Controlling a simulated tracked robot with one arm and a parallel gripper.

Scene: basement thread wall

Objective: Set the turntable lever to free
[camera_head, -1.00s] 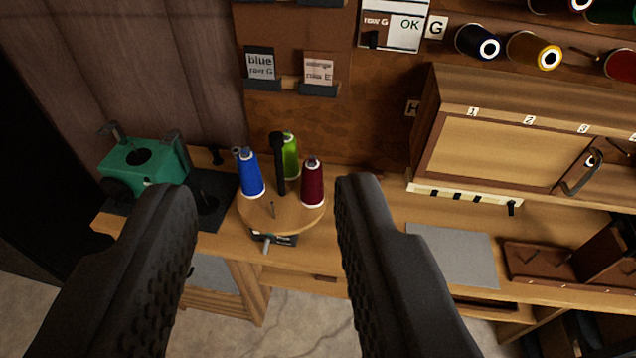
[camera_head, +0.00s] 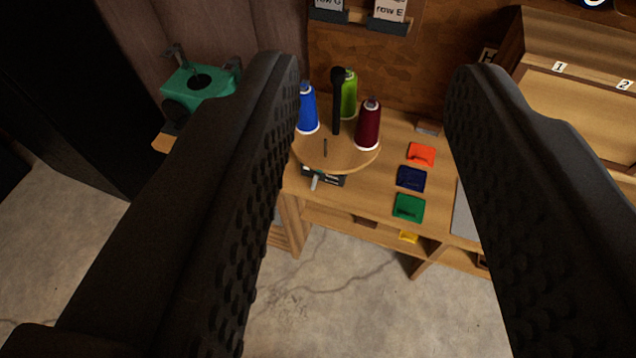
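The round wooden turntable (camera_head: 345,162) stands on the bench, with a blue thread cone (camera_head: 307,112), a green cone (camera_head: 349,95) and a dark red cone (camera_head: 368,125) around a black central post (camera_head: 337,100). A small grey lever (camera_head: 315,182) sticks out at the front, below the disc, from a dark plate (camera_head: 330,177). The marking on the plate is too small to read. My gripper (camera_head: 370,75) is open and empty. Its two fingers frame the turntable from above, apart from it and from the lever.
A green machine (camera_head: 200,84) stands left of the turntable. To the right lie orange (camera_head: 421,154), navy (camera_head: 411,178) and green (camera_head: 408,208) pieces on the bench (camera_head: 385,205). A wooden cabinet (camera_head: 575,85) stands at the right. The concrete floor (camera_head: 340,270) in front is clear.

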